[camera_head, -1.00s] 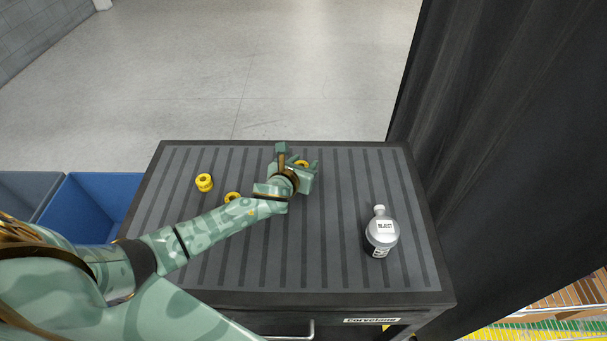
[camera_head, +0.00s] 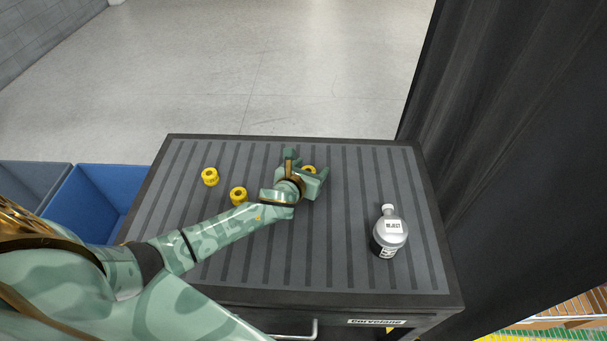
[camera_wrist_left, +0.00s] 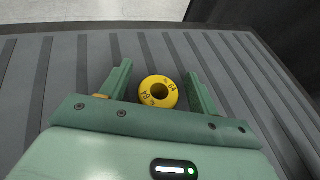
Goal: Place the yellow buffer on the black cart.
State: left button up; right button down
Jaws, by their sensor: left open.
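Three yellow buffers rest on the ribbed top of the black cart (camera_head: 340,260). One buffer (camera_head: 210,177) is at the back left and another (camera_head: 239,196) is just left of my left wrist. The third buffer (camera_head: 309,170) is partly hidden by my left gripper (camera_head: 305,169). In the left wrist view this buffer (camera_wrist_left: 158,92) sits between the two fingers of the left gripper (camera_wrist_left: 158,82), with a gap to each finger; its ring top and hole face the camera. The left gripper is open. My right gripper is not in view.
A grey and white bottle (camera_head: 390,233) with a label stands at the cart's right. A dark curtain-like panel (camera_head: 510,150) rises on the right.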

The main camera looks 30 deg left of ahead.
pick_arm(q)
jog(key=p+v, duration=0.3)
jog(key=v, duration=0.7)
jog(key=shift+s+r, duration=0.1)
jog(key=shift+s, duration=0.2)
jog(key=shift+s+r, duration=0.15)
jog(key=shift+s, duration=0.25)
